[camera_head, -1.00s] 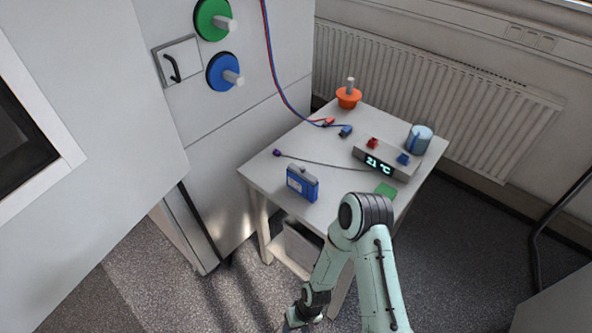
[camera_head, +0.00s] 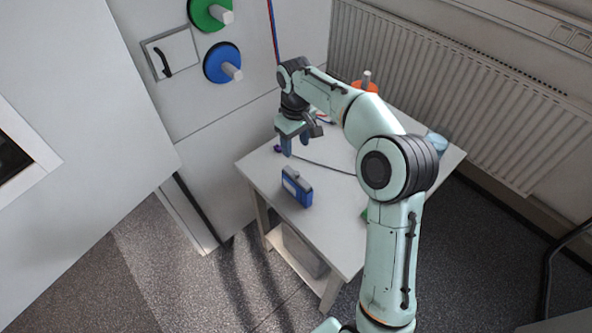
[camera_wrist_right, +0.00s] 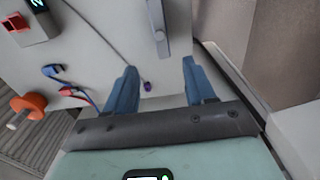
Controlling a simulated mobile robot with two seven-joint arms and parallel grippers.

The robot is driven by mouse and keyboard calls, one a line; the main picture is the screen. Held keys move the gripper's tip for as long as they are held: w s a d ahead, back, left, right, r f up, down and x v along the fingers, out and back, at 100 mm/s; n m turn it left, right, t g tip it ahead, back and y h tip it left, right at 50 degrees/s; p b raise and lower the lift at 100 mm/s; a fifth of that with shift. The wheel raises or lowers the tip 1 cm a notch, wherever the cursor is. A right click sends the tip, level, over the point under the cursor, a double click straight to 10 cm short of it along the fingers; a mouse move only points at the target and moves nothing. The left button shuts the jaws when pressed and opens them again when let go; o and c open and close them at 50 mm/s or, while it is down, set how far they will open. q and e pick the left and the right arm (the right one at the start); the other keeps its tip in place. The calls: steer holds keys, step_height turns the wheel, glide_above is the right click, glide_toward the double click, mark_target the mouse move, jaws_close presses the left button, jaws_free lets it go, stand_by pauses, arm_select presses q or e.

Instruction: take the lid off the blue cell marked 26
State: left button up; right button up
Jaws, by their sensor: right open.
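The blue cell (camera_head: 297,188) stands upright on the near left part of the small table, with a pale label on its side. The number on it is too small to read. Its grey lid (camera_head: 292,173) is on top, with a small knob. In the right wrist view the lid (camera_wrist_right: 154,15) shows from above, ahead of the fingers. My right gripper (camera_head: 295,143) is open and empty above the table, beyond the cell and apart from it. Its two blue fingers also show in the wrist view (camera_wrist_right: 159,64). My left gripper is not in view.
The table (camera_head: 322,235) stands beside a white cabinet with a green knob (camera_head: 208,12) and a blue knob (camera_head: 221,62). A purple plug (camera_wrist_right: 147,86), a blue plug (camera_wrist_right: 54,71) and an orange holder (camera_head: 366,86) are on the table.

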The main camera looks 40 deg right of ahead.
glide_above(296, 172)
step_height(296, 172, down, 7)
steer(key=shift+s+r+b, duration=0.1)
steer(key=shift+r+b, duration=0.05)
steer(key=shift+b, duration=0.3)
steer(key=shift+f, duration=3.1)
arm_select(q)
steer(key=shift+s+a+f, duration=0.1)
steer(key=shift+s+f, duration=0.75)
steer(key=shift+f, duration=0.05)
arm_select(e)
jaws_close()
